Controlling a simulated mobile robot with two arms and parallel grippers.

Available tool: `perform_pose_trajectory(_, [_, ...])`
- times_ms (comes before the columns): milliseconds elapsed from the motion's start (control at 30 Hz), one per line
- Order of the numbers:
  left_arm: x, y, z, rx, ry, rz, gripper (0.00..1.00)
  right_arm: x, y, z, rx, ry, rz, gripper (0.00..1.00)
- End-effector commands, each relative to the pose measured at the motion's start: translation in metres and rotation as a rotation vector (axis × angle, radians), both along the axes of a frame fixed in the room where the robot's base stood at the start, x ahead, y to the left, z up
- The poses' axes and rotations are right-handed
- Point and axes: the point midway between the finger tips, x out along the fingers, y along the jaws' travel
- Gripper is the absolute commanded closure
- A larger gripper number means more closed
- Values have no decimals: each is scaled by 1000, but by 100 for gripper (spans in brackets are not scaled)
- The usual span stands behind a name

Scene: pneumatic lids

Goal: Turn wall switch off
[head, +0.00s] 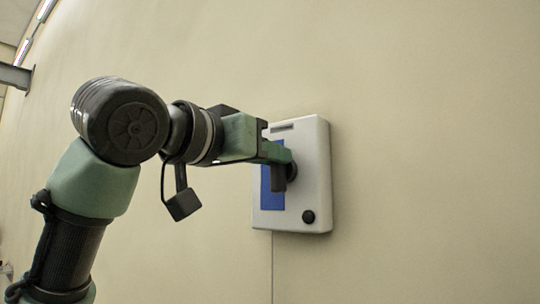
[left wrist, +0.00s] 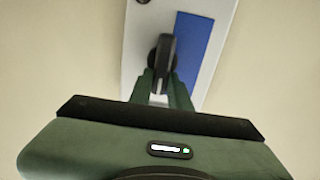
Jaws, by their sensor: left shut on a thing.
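The wall switch (head: 318,170) is a white box with a blue panel (head: 272,199) on its front. A black round knob (head: 308,216) sits at its lower right. My left gripper (head: 285,172) is at the middle of the box front, shut on a dark rotary handle (head: 292,170), which it partly hides. In the left wrist view the black handle (left wrist: 163,52) stands between the fingertips of my left gripper (left wrist: 165,82), beside the blue panel. The switch's exact setting cannot be read. My right gripper is not in view.
A plain beige wall (head: 430,150) surrounds the box and is clear to the right. A thin cable (head: 272,265) runs down the wall below the box. A grey metal beam (head: 14,77) and ceiling lights show at the far upper left.

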Motion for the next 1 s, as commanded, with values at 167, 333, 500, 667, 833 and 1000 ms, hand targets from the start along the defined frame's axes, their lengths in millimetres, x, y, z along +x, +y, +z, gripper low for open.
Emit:
perform_pose_trajectory(167, [1, 0, -2, -53, 39, -1, 100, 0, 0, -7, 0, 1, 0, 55])
perform_pose_trajectory(333, [2, 2, -3, -150, 109, -2, 100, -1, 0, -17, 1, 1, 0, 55])
perform_pose_trajectory(500, [3, 4, -4, -275, 198, -2, 100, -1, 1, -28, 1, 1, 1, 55])
perform_pose_trajectory(667, [5, 6, -6, -399, 290, -2, 100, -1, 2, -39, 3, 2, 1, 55])
perform_pose_trajectory(833, [6, 8, -7, -529, 384, -2, 100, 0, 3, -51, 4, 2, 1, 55])
perform_pose_trajectory(1000, [8, 10, -9, -659, 479, -3, 100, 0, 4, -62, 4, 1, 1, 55])
